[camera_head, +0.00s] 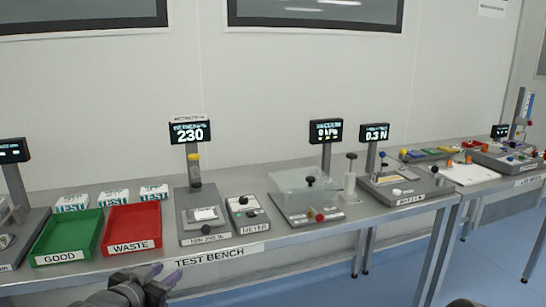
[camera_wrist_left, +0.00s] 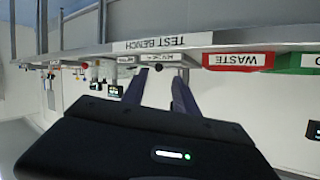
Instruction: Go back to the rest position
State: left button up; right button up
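My left gripper (camera_head: 162,274) is at the bottom of the head view, in front of the test bench (camera_head: 300,240) near its front edge. Its two purple-grey fingers are apart with nothing between them. In the left wrist view, the gripper (camera_wrist_left: 158,88) also shows open and empty, with the bench edge beyond its fingertips. My right gripper does not show clearly in either view. A small dark shape at the bottom right of the head view may be part of my right arm.
A green GOOD tray (camera_head: 68,238) and a red WASTE tray (camera_head: 132,228) stand on the bench's left, with white TEST boxes (camera_head: 113,197) behind. Test devices (camera_head: 205,215) and a clear-covered station (camera_head: 305,195) stand further right. Blue floor (camera_head: 385,275) lies open in front.

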pick_arm(q)
jog(key=s+d+f+n+g, duration=0.2)
jog(key=s+d+f+g, duration=0.15)
jog(key=f, duration=0.85)
jog(key=s+d+f+n+g, duration=0.25)
jog(key=d+f, duration=0.25)
jog(key=f, duration=0.7)
jog(key=s+d+f+g+h+p, duration=0.1)
jog(key=s+d+f+g, duration=0.2)
jog(key=s+f, duration=0.5)
jog(key=s+d+f+n+g+p, duration=0.1)
jog(key=s+d+f+g, duration=0.3)
jog(key=s+f, duration=0.5)
jog(key=s+d, duration=0.1)
jog(key=s, duration=0.5)
jog(key=shift+d+f+h, duration=0.15)
jog(key=shift+d+h, duration=0.1)
jog(key=shift+h, duration=0.15)
